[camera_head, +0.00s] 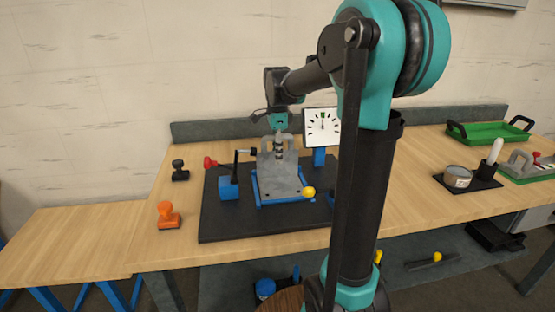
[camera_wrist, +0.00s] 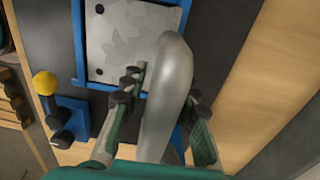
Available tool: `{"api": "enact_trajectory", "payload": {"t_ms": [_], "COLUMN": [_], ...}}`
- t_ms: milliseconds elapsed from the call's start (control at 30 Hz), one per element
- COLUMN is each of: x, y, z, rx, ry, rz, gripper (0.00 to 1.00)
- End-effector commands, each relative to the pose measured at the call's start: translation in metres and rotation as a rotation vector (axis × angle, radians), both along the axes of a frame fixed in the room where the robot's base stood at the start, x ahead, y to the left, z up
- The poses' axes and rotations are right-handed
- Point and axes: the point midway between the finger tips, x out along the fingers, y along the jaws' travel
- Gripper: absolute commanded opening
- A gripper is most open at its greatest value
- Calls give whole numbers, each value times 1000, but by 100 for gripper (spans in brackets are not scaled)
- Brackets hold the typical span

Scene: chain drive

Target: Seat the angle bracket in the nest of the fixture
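The angle bracket (camera_head: 282,181) is a grey mottled metal piece with a flat base plate and an upright plate. In the wrist view its base plate (camera_wrist: 125,45) shows holes near the edge. The base lies within the blue nest frame of the fixture (camera_head: 290,203), which also shows in the wrist view (camera_wrist: 78,40); whether it is fully down I cannot tell. My gripper (camera_head: 279,150) points down at the upright. The far underside is hidden.
A dark mat (camera_head: 225,228) lies under the fixture. A blue clamp block (camera_head: 228,187), a yellow knob (camera_head: 308,192) and a dial (camera_head: 321,127) surround the nest. A green tray (camera_head: 488,131) is far right. My arm hides part of the bench.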

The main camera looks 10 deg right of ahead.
Motion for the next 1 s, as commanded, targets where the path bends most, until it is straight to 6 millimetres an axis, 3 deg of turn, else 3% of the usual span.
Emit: {"api": "enact_trajectory", "payload": {"t_ms": [300, 500, 1000], "x": [1, 1, 2], "y": [0, 0, 0], "z": [64, 89, 97], "rx": [0, 0, 1], "ry": [0, 0, 0], "rz": [0, 0, -1], "gripper": [29, 29, 29]}}
